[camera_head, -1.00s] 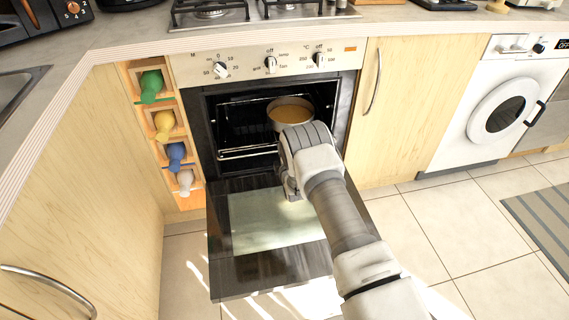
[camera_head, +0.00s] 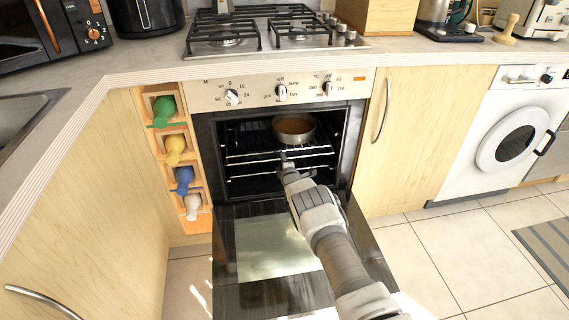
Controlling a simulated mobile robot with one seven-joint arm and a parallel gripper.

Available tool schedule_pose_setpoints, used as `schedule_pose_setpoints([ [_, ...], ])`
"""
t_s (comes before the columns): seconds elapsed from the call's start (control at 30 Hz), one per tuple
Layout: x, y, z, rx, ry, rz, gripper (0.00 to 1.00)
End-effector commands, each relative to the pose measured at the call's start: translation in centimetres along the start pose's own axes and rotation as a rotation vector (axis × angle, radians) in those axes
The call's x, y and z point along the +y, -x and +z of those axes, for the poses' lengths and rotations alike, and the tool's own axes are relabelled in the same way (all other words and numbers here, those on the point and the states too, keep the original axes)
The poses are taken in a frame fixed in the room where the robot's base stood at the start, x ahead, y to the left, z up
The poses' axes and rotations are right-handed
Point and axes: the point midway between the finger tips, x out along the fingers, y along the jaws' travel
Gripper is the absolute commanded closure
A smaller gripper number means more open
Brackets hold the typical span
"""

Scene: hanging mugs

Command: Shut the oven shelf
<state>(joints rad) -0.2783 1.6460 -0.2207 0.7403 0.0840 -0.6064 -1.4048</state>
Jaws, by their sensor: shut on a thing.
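The oven (camera_head: 206,135) stands in the middle with its door (camera_head: 330,240) folded down and open. The oven shelf (camera_head: 245,158) is a wire rack inside the cavity, with a round pan (camera_head: 294,130) of orange-brown content on it. More wire rails show below it. My gripper (camera_head: 284,158) reaches over the lowered door to the front edge of the shelf, just below the pan. It is shut on the shelf's front bar. The fingertips are small and partly hidden by the wrist.
A gas hob (camera_head: 265,38) sits on the counter above the oven. Bottles lie in a narrow rack (camera_head: 172,150) at the left. A cupboard (camera_head: 425,135) and a washing machine (camera_head: 500,140) stand at the right. Tiled floor (camera_head: 440,240) is clear there.

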Motion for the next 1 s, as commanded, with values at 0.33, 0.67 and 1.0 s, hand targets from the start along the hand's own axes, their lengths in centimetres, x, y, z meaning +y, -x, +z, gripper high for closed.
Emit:
schedule_pose_setpoints([
  [0.33, 0.34, -1.18, -0.01, 0.0, 0.001, 0.002, 1.0],
  [0.67, 0.26, -1.15, 0.01, 0.0, 0.0, 0.001, 0.59],
  [1.0, 0.43, -0.7, 0.0, 0.0, 0.001, -0.001, 0.59],
])
